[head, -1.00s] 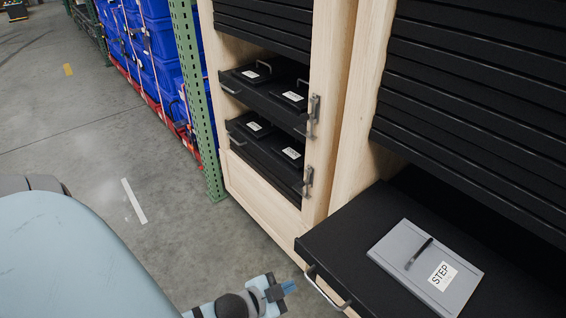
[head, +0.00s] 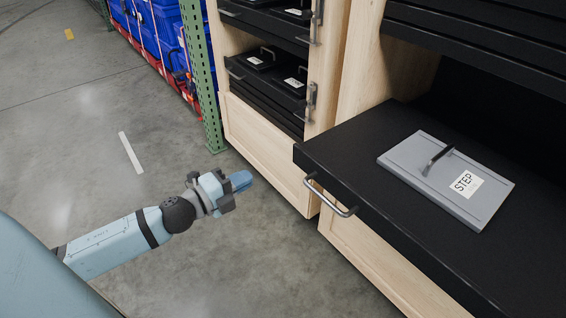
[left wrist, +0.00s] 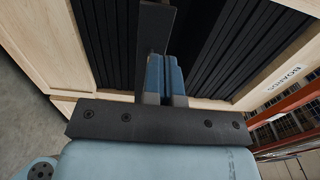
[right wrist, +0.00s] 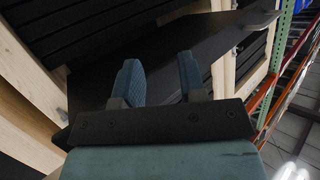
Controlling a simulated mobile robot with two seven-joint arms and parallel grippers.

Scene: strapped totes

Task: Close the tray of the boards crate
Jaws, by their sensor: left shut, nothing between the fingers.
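The black tray (head: 345,145) is pulled out of the wooden crate at the right of the head view. A silver bar handle (head: 332,198) is on its front edge. A grey flat board marked STEP (head: 440,175) lies on the tray. My left gripper (head: 243,181) is shut and empty, left of the handle and apart from it. In the left wrist view, its fingers (left wrist: 163,78) are together, with a wooden crate front and a BOARDS label (left wrist: 284,78) beyond. My right gripper (right wrist: 159,78) shows only in its own wrist view, open and empty, with a dark panel beyond.
A second wooden crate (head: 265,150) with black trays and lidded boxes stands to the left. A green rack post (head: 200,75) and blue totes (head: 160,35) are behind it.

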